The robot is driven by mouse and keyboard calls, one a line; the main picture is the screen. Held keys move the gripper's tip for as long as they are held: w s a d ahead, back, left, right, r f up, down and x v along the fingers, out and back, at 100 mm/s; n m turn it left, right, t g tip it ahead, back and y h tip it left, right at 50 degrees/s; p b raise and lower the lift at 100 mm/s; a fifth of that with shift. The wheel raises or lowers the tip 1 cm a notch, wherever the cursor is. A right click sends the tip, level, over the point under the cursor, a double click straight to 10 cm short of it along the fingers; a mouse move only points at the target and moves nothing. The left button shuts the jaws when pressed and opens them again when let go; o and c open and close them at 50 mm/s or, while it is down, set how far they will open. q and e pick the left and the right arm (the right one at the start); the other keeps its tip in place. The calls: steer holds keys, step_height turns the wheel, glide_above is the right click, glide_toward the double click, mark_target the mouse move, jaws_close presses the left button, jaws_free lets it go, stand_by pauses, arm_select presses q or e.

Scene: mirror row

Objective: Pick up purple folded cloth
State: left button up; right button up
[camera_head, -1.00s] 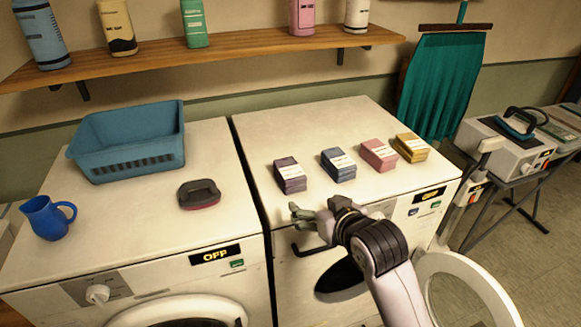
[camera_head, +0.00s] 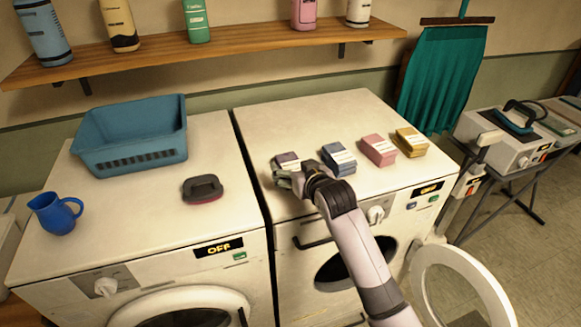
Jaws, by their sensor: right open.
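The purple folded cloth (camera_head: 287,159) lies on top of the right-hand machine (camera_head: 300,118), near its left edge. Only its upper part shows, because my right gripper (camera_head: 281,176) covers its front. The gripper is open with its fingers at the near side of the cloth. I cannot tell whether they touch it. My left gripper is not in view.
A blue folded cloth (camera_head: 338,159) is just right of my right gripper, then a pink one (camera_head: 378,150) and a yellow one (camera_head: 411,141). The left machine holds a blue basket (camera_head: 132,135), a brush-like object (camera_head: 203,188) and a blue jug (camera_head: 55,213). A round door (camera_head: 420,283) hangs open below.

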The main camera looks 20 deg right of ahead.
mark_target(291, 163)
steer(key=shift+w+f+p, duration=0.15)
steer(key=shift+w+p, duration=0.2)
steer(key=shift+w, duration=0.1)
steer(key=p+x, duration=0.1)
steer(key=x, duration=0.2)
steer(key=shift+d, duration=0.15)
steer(key=shift+w+f, duration=0.4)
steer(key=shift+w, duration=0.15)
steer(key=c, duration=1.2)
steer(key=shift+c, duration=0.4)
steer(key=shift+r, duration=0.1)
